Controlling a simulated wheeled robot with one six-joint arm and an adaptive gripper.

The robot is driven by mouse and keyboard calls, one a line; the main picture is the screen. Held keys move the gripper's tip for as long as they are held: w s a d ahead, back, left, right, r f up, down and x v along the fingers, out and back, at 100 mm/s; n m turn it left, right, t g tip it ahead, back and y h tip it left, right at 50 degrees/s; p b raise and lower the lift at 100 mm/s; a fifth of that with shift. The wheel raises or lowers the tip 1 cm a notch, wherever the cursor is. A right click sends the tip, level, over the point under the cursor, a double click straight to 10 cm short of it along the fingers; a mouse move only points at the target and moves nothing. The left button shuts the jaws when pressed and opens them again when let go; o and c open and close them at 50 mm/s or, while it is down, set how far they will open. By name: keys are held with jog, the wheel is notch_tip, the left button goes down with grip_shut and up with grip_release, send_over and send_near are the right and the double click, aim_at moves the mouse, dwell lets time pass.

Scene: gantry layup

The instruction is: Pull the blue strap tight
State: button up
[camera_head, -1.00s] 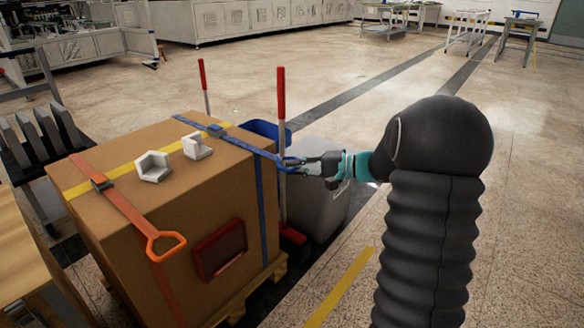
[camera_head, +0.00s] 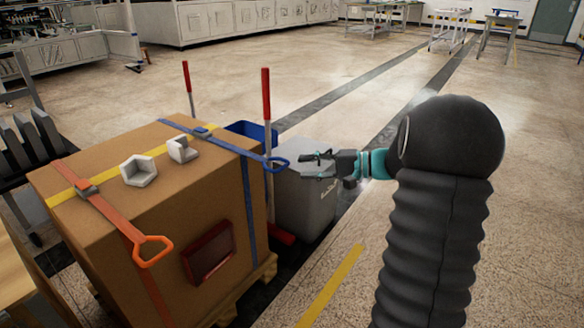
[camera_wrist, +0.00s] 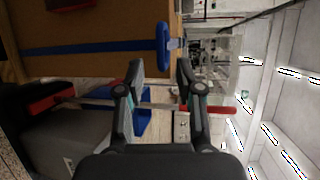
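The blue strap (camera_head: 235,149) runs over the top of a large cardboard box (camera_head: 110,180) and down its right side. It passes through a blue buckle (camera_head: 201,131) on the top. Its free end is a blue loop handle (camera_head: 276,163) that sticks out past the box's right edge. My gripper (camera_head: 308,164) is open and empty, just right of the loop and apart from it. In the wrist view the loop (camera_wrist: 163,45) lies beyond my spread fingers (camera_wrist: 160,80), and the strap (camera_wrist: 90,46) runs left along the box.
An orange strap (camera_head: 115,213) with a loop handle crosses the box's left part. White corner pieces (camera_head: 138,171) lie on top. A grey bin (camera_head: 305,200), a blue bin (camera_head: 250,131) and red-handled poles (camera_head: 266,95) stand right of and behind the box.

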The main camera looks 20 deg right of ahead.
jog(key=v, duration=0.5)
jog(key=shift+r, duration=0.1)
dwell(0.4)
jog(key=s+f+m+g+h, duration=0.3)
jog(key=s+f, duration=0.1)
jog(key=f, duration=0.4)
jog(key=s+a+f+n+g+h, duration=0.1)
jog(key=s+a+f+g+h, duration=0.2)
jog(key=s, duration=0.6)
jog(key=s+a+r+n+t+h+p, duration=0.2)
jog(key=s+a+r+n+h, duration=0.5)
jog(key=s, duration=0.8)
jog(key=a+r+n+t, duration=0.1)
jog(key=a+r+n, duration=0.1)
jog(key=a+r, duration=0.2)
jog(key=shift+a+r+h, duration=0.3)
jog(key=shift+r+h, duration=0.1)
jog(key=shift+r, duration=0.1)
